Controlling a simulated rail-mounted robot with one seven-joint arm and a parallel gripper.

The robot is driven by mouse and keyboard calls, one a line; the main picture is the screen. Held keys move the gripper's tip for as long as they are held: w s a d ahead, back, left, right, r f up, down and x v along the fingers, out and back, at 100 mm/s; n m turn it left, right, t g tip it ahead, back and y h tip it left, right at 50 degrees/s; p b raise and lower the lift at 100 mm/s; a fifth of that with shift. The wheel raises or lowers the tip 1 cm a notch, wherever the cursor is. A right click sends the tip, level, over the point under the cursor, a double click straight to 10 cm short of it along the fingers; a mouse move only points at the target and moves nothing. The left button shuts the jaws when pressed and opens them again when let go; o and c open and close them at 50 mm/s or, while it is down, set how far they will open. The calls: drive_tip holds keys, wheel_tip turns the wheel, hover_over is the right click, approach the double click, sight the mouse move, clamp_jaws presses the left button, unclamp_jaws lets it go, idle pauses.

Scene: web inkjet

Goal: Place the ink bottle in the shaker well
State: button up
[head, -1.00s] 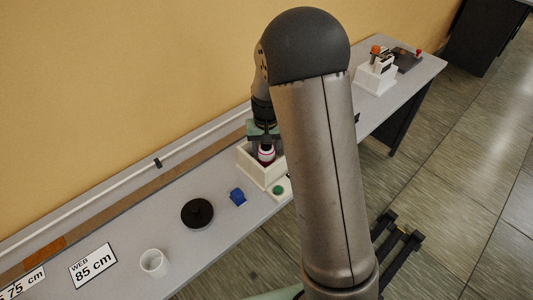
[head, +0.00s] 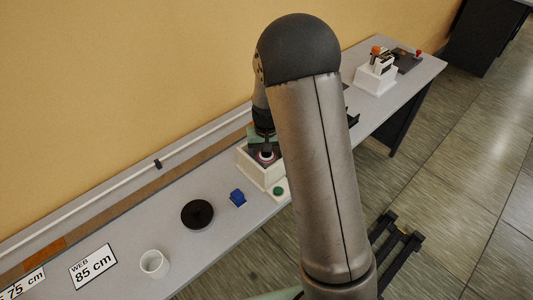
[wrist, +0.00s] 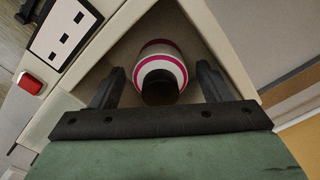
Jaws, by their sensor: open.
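The ink bottle is white with magenta bands and a black cap (wrist: 160,88). In the wrist view it sits inside the pale walls of the shaker well (wrist: 220,40). My gripper (wrist: 160,82) is open, with one dark finger on each side of the bottle and visible gaps between. In the head view the bottle (head: 267,157) shows low inside the white box of the well (head: 257,171), just under my gripper. The bottle's base is hidden, so I cannot tell whether it touches the well floor.
A green button (head: 278,190) is at the well's front. A white device (head: 375,78) stands at the far right. A red button (wrist: 30,83) shows in the wrist view.

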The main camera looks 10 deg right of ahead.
wheel_tip(320, 180, up, 11)
drive_tip(key=shift+r+b, duration=0.2)
drive_tip(key=shift+b, duration=0.35)
drive_tip(key=s+r+n, duration=0.1)
drive_tip(key=s+r, duration=0.2)
drive_tip(key=s, duration=2.3)
drive_tip(key=shift+s+a+n, duration=0.2)
drive_tip(key=shift+s+n, duration=0.2)
drive_tip(key=shift+t, duration=0.3)
